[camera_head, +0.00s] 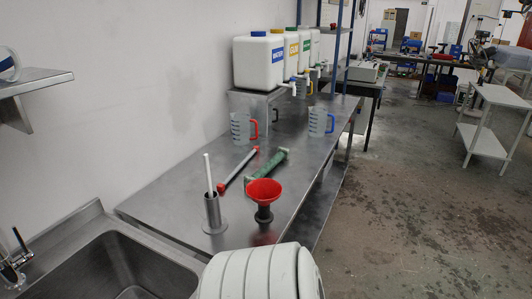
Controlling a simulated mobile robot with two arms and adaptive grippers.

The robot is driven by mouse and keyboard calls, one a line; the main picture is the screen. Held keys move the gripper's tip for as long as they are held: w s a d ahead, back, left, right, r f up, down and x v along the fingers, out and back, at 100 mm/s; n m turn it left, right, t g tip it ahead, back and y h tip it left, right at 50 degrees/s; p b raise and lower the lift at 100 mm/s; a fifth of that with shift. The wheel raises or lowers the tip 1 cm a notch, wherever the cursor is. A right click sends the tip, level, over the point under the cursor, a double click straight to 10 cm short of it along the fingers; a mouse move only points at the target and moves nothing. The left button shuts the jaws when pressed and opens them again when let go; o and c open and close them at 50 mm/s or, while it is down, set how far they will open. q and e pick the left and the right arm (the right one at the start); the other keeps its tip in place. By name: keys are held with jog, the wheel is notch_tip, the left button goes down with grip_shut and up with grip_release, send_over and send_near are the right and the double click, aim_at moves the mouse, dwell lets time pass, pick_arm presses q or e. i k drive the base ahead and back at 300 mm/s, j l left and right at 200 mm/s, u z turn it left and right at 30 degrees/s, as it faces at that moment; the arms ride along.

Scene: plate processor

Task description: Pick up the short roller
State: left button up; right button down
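Two roller-like rods lie side by side on the steel table (172,193). One is a thin pale rod with red ends (238,169). The other is a thicker green rod (266,167) to its right. They look similar in length, so I cannot tell for sure which is the short roller. Neither of my grippers is in view, and nothing is seen holding either rod.
In front of the rods stand a steel cylinder (213,216) holding a white stick and a red funnel (263,190) on a black base. Behind are measuring jugs (240,128) and white canisters (259,62). A sink (110,268) is at the lower left. Open floor (420,210) lies right.

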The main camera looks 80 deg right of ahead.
aim_at(283, 153)
jog(key=z, duration=2.75)
jog(key=u, duration=1.7)
jog(key=l+z, duration=0.2)
jog(key=l, duration=0.9)
jog(key=l+z, duration=0.15)
jog(key=l, duration=0.95)
jog(key=i, duration=0.05)
